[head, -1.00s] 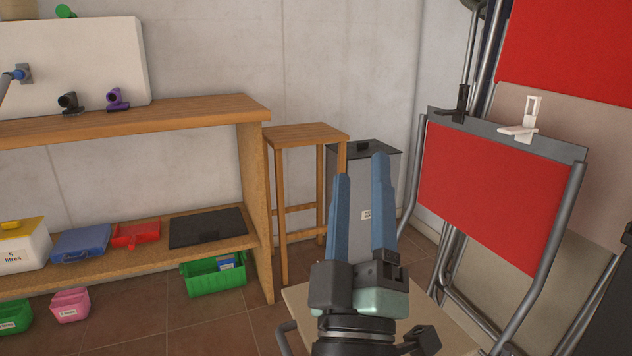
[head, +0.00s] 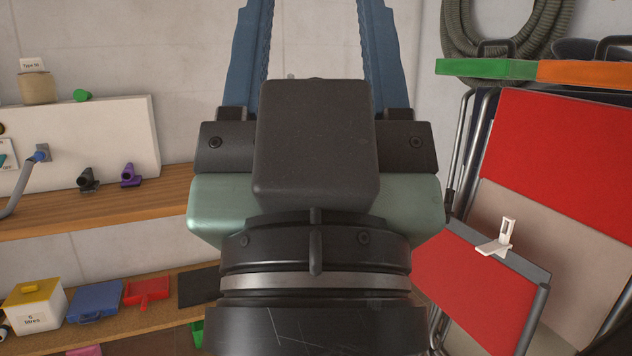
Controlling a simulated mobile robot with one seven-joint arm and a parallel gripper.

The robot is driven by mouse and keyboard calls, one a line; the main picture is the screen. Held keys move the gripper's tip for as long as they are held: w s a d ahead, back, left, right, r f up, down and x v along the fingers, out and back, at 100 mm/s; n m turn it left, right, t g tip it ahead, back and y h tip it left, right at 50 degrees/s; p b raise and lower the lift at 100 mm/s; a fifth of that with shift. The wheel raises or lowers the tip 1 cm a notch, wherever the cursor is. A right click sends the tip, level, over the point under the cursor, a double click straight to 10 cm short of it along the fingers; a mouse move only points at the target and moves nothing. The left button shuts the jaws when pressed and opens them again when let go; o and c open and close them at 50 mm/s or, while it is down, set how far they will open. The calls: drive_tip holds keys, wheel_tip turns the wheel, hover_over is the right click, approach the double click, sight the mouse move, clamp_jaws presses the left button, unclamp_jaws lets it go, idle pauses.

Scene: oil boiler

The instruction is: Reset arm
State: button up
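My gripper (head: 313,30) fills the middle of the head view, close to the camera and pointing up. Its two blue fingers stand wide apart, and their tips run out of the top of the picture. Only pale wall shows in the visible part of the gap between them. The dark wrist and pale green gripper body hide the middle of the room behind.
A wooden shelf (head: 95,213) with black and purple fittings is at left. A yellow-lidded box (head: 36,305), blue case (head: 95,300) and red item (head: 147,290) sit on the lower shelf. Red folding chairs (head: 470,290) with a white clip (head: 498,240) stand at right, below a coiled hose (head: 500,35).

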wheel_tip(320, 180, up, 20)
drive_tip(key=p, duration=1.8)
drive_tip(key=shift+r, duration=0.15)
drive_tip(key=shift+c, duration=0.6)
